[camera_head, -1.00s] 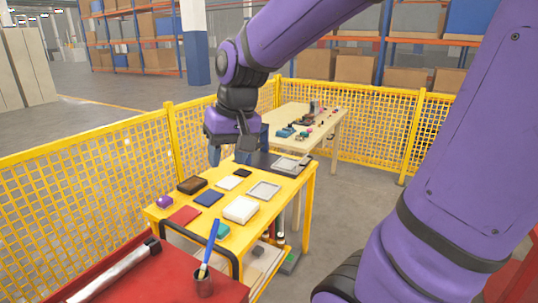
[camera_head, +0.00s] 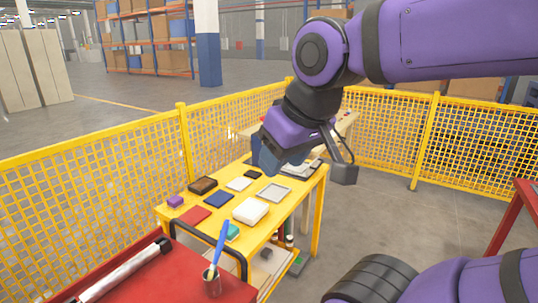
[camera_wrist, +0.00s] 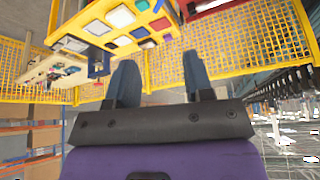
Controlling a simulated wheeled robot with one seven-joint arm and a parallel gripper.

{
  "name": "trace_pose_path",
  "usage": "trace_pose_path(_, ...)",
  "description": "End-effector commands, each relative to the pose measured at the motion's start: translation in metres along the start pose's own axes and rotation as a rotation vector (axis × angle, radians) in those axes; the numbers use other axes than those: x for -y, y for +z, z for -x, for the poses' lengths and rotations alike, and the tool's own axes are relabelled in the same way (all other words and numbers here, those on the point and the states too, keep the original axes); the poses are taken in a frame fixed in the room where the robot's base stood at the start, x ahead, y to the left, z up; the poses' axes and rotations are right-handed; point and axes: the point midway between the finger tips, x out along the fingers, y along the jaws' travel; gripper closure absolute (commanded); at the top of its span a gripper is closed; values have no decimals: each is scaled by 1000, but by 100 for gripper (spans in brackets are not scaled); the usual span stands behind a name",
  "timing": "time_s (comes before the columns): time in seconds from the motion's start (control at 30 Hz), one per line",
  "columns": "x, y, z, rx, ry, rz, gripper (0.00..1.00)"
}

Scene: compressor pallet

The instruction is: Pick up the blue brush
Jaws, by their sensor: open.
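The blue brush (camera_head: 220,243) stands tilted in a small dark cup (camera_head: 212,283) on the red cart top at the lower left of the head view. Its blue handle points up and its pale lower part goes into the cup. My gripper (camera_head: 268,158) is above the far part of the yellow table, well apart from the brush and higher than it. In the wrist view my gripper (camera_wrist: 159,66) shows two blue fingers spread apart with nothing between them.
The red cart (camera_head: 172,292) also carries a long silver tube (camera_head: 118,273) with black ends. A black handle (camera_head: 210,244) rises between cart and yellow table (camera_head: 278,218), which holds several flat boxes and trays. Yellow mesh fencing (camera_head: 95,196) surrounds the area. Open floor lies right of the table.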

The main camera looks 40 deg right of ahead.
Motion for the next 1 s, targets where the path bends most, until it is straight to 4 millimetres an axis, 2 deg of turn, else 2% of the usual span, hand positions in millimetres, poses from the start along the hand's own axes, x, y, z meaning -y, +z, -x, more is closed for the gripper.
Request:
trace_pose_path(0.07, 0, 0, 0, 0, 0, 0, 48)
trace_pose_path(0.27, 0, -2, -1, 3, -3, -4, 48)
trace_pose_path(0.47, 0, -22, -17, 47, -40, -72, 48)
trace_pose_path(0.77, -2, -73, -74, 163, -98, -278, 48)
trace_pose_path(1.0, -6, -105, -131, 252, -93, -450, 48)
